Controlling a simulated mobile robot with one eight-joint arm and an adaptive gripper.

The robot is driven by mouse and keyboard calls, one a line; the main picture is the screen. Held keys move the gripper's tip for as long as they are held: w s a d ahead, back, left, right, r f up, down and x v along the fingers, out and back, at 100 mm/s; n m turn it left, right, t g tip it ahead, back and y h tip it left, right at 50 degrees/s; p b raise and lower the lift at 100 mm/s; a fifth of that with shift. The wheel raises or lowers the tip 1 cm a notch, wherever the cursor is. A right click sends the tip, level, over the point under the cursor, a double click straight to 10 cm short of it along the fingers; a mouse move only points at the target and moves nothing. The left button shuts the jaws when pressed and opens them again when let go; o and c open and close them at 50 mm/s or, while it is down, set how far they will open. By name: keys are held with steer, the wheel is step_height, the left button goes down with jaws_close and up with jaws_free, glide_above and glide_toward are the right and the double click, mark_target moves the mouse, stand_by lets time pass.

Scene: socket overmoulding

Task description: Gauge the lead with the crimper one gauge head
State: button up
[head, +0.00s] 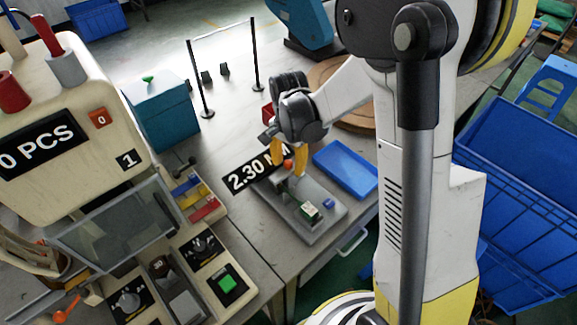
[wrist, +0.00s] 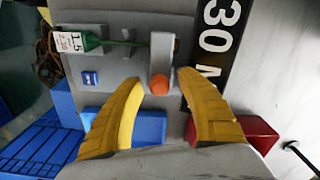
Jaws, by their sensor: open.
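The gauge (head: 322,222) is a grey base plate with an upright grey block (wrist: 161,52), an orange ball knob (wrist: 160,84) and a blue button (wrist: 90,78). A green lead (wrist: 125,42) lies across the plate to the block, its green end (head: 309,211) carrying a white tag marked 1.5 (wrist: 64,42). I cannot tell whether the lead sits inside the block. My gripper (head: 288,165) is open, with its yellow fingers pointing down over the gauge. In the wrist view, the fingertips (wrist: 160,78) are on either side of the orange knob, and nothing is held.
A large machine showing 0 PCS (head: 60,130) and a teal box (head: 163,115) stand left.

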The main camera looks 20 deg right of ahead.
steer(key=shift+c, duration=0.5)
jaws_close()
steer(key=shift+w+d, duration=0.3)
steer(key=shift+d, duration=0.4)
steer(key=shift+w+d, duration=0.3)
steer(key=shift+d, duration=0.45)
steer(key=shift+w+d, duration=0.3)
steer(key=shift+d, duration=0.4)
steer(key=shift+o, duration=0.5)
jaws_free()
steer(key=shift+d, duration=0.15)
steer(key=shift+r, duration=0.15)
step_height(320, 180, up, 12)
steer(key=shift+s, duration=0.1)
